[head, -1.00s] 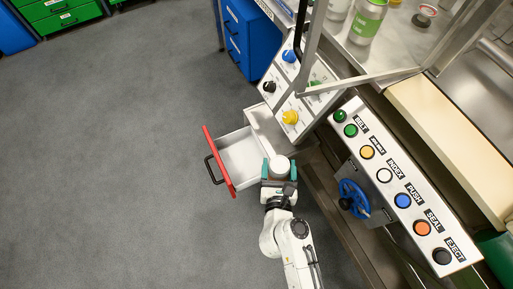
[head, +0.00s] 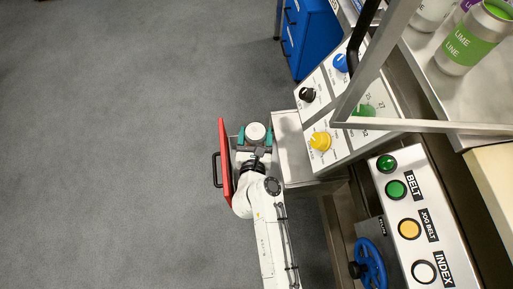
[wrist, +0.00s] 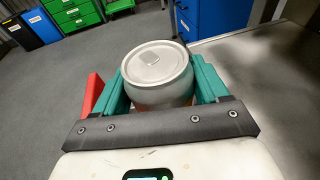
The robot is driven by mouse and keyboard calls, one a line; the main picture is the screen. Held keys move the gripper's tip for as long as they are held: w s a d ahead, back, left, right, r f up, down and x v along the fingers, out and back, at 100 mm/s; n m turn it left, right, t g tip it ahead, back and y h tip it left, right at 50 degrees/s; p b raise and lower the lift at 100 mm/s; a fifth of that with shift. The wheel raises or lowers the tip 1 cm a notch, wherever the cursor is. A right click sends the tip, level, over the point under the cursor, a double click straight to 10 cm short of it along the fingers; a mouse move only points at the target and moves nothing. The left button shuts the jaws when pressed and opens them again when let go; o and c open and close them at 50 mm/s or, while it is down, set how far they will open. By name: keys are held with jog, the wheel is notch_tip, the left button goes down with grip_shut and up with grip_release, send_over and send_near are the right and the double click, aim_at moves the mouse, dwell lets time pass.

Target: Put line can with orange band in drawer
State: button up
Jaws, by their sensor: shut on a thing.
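My gripper (head: 256,137) is shut on a can (head: 256,131) and holds it upright between its teal fingers. In the wrist view the can (wrist: 157,72) shows a silver lid with a tab, and a faint orange strip shows low on its side. The open drawer has a red front (head: 225,160) with a black handle, and a light grey inside (head: 291,145). The gripper and can are over the drawer, just right of the red front; the can's height above the drawer floor cannot be told. The red front also shows in the wrist view (wrist: 92,92), left of the gripper.
A control panel with knobs (head: 320,141) stands right of the drawer. A button panel (head: 410,225) and a blue handwheel (head: 371,262) are at lower right. Open grey floor lies to the left.

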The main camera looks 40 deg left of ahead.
notch_tip(320, 180, down, 11)
jog(key=b, duration=0.8)
jog(key=shift+s+f+b, duration=0.1)
jog(key=shift+f+b, duration=0.1)
jog(key=shift+b, duration=0.2)
jog(key=shift+r, duration=0.1)
jog(key=o, duration=0.9)
jog(key=shift+f, duration=0.25)
jog(key=o, duration=0.4)
jog(key=shift+o, duration=0.2)
jog(key=shift+r, duration=0.1)
